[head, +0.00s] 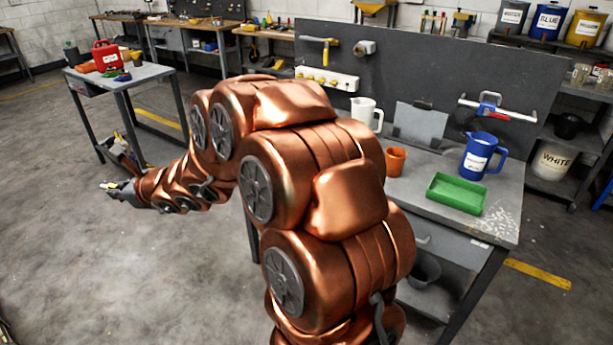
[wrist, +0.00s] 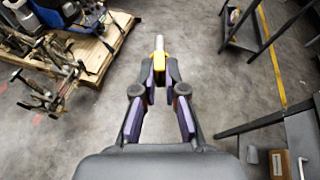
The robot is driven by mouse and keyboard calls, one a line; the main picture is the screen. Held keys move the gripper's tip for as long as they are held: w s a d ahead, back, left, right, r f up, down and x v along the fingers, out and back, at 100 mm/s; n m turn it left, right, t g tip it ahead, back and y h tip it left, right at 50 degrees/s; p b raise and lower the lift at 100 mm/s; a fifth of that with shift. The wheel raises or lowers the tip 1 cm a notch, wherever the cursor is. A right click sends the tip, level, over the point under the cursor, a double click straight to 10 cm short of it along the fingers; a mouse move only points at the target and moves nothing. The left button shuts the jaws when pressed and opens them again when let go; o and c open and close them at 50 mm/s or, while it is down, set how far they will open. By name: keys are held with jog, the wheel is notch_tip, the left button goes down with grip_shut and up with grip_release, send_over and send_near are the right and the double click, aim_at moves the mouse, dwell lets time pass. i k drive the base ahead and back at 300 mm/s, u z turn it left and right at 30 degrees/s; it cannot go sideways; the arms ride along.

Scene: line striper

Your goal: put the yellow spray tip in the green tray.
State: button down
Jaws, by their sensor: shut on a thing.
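My gripper (wrist: 158,78) is shut on the yellow spray tip (wrist: 159,56), which shows between the fingertips in the wrist view with a pale stem pointing away. In the head view my gripper (head: 112,187) is at the far left over open floor, and the tip there is too small to make out well. The green tray (head: 456,193) lies on the grey workbench at the right in the head view and looks empty. My gripper is far from the tray, and my arm stretches away from it.
On the workbench (head: 509,220) an orange cup (head: 396,161), a white pitcher (head: 366,113) and a blue pitcher (head: 481,156) stand around the tray. A second table (head: 120,78) with a red can (head: 106,55) stands at the left.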

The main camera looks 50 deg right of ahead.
aim_at(448, 189)
jog(key=z, duration=0.45)
jog(key=i, duration=1.55)
jog(key=z, duration=2.35)
